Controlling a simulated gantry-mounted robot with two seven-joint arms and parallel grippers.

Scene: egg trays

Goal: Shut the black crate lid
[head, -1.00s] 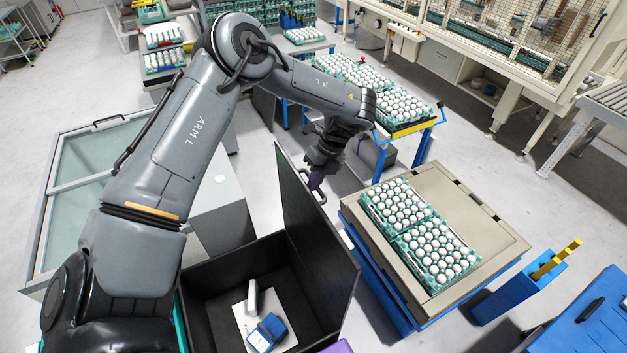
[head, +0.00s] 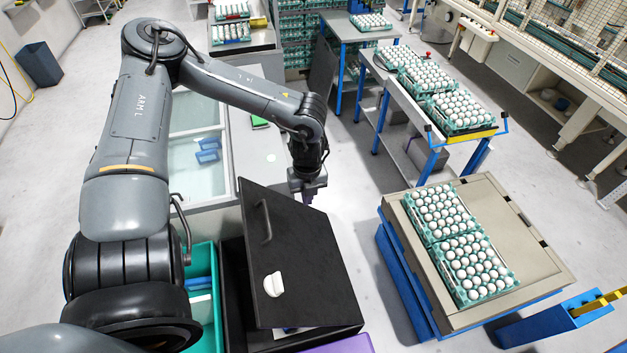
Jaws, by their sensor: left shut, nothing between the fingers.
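The black crate (head: 236,300) stands at the bottom middle of the head view. Its black lid (head: 310,262) is tilted over the opening, with the outer face and the dark handle (head: 264,222) showing. The lid's left edge looks raised, and a gap at the near side shows a bit of the white and blue contents (head: 290,331). A small white piece (head: 273,285) shows on the lid's face. My left gripper (head: 309,198) is shut and empty at the lid's far right edge; whether it touches is unclear. My right gripper is out of view.
A teal bin (head: 206,255) stands left of the crate, and a glass-topped chest (head: 205,180) behind it. A beige-topped cart (head: 535,255) with egg trays (head: 450,218) is to the right. Something purple (head: 340,345) is at the near edge.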

